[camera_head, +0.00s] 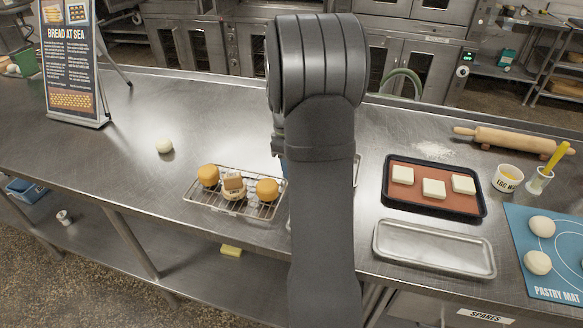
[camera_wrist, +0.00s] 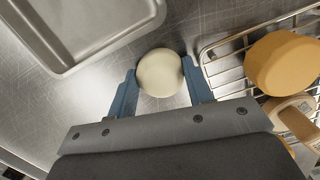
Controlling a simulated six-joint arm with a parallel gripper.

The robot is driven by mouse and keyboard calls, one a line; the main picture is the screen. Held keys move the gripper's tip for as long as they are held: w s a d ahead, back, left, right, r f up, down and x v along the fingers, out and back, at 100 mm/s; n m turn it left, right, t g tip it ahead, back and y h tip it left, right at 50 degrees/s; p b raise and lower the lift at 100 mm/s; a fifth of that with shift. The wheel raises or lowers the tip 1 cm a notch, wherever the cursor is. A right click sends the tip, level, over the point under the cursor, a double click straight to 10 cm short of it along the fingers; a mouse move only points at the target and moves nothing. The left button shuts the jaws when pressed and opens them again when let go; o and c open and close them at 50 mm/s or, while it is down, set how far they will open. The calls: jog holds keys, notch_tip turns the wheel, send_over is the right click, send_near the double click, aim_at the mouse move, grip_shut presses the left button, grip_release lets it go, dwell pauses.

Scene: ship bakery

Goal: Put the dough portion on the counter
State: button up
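In the wrist view a round cream dough portion (camera_wrist: 159,73) sits between the blue fingertips of my gripper (camera_wrist: 160,76). Both fingers meet its sides, so my gripper looks shut on it. Bare steel counter (camera_wrist: 212,22) shows around it; I cannot tell whether the dough touches the counter. In the head view my arm hides this dough and most of my gripper. The same counter (camera_head: 130,125) is long and mostly bare at left. Another pale dough ball (camera_head: 164,146) rests on it, left of the cooling rack.
A cooling rack (camera_head: 243,211) with buns lies close beside my gripper, and an empty metal tray (camera_head: 432,262) on its other side. Further right are a baking tray (camera_head: 390,205) with pale squares, a rolling pin (camera_head: 510,141), an egg wash cup (camera_head: 507,178) and a pastry mat (camera_head: 545,290).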

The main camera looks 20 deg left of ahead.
jog(key=c, duration=0.4)
jog(key=shift+r, duration=0.15)
jog(key=shift+c, duration=0.2)
jog(key=shift+r, duration=0.25)
jog(key=r, duration=0.3)
jog(key=shift+d+r, duration=0.25)
jog(key=shift+r, duration=0.1)
jog(key=s+d+r, duration=0.2)
jog(key=d+r, duration=0.4)
jog(key=d, duration=0.5)
jog(key=w+d+f+m, duration=0.2)
jog(key=w+m, duration=0.3)
jog(key=w, duration=0.1)
jog(key=w+d+f+m+y, duration=0.1)
jog(key=w+d+f+m, duration=0.2)
jog(key=w+m, duration=0.2)
jog(key=w+d+f+m+g, duration=0.1)
jog(key=w+d+f+m, duration=0.1)
jog(key=w+m, duration=0.3)
jog(key=shift+w+d+f+m, duration=0.15)
jog(key=shift+w+d, duration=0.1)
jog(key=shift+w, duration=0.35)
jog(key=shift+w+d+f+m, duration=0.1)
jog(key=shift+w+d, duration=0.15)
jog(key=shift+w, duration=0.3)
jog(key=shift+w+d+f+m, duration=0.15)
jog(key=shift+w+d, duration=0.1)
jog(key=shift+w, duration=0.35)
